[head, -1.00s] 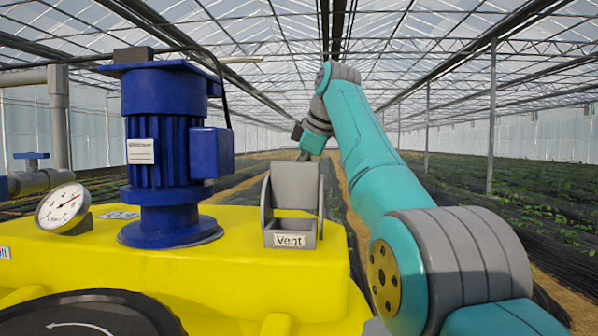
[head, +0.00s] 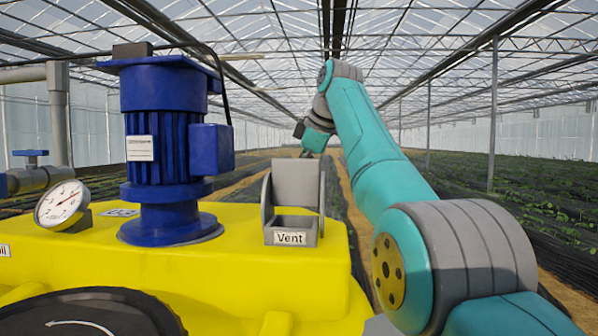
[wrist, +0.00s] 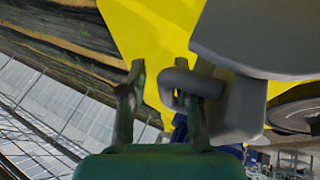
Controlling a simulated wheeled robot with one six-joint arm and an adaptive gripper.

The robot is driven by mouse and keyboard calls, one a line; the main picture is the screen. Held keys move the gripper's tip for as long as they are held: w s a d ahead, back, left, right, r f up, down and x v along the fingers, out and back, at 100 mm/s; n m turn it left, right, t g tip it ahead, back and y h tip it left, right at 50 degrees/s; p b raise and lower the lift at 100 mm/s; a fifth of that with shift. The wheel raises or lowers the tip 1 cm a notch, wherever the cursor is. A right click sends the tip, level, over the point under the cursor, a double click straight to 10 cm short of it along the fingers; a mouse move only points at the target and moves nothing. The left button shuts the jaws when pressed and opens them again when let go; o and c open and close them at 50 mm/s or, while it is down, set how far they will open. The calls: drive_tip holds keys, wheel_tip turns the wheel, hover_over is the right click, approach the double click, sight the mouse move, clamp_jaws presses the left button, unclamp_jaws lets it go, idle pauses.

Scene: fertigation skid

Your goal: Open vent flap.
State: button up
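The vent (head: 291,239) is a small grey open-topped box labelled "Vent" on top of the yellow tank. Its grey flap (head: 296,183) stands about upright at the back of the box in the head view. In the wrist view the flap's underside or edge (wrist: 262,35) fills the upper right, with a grey loop handle (wrist: 176,77) sticking out. My gripper (wrist: 163,88) has its two fingers apart. The right finger overlaps the loop and the left finger is clear of it; I cannot tell whether they touch.
A blue motor (head: 165,150) stands left of the vent on the yellow tank (head: 240,280). A pressure gauge (head: 62,204) and a black round lid (head: 85,313) are further left. Plant rows (head: 535,200) lie to the right. The air above the vent is open.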

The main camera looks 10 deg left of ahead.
drive_tip(key=shift+s+f, duration=0.1)
drive_tip(key=shift+f, duration=0.05)
drive_tip(key=v, duration=1.2)
drive_tip(key=shift+r, duration=0.2)
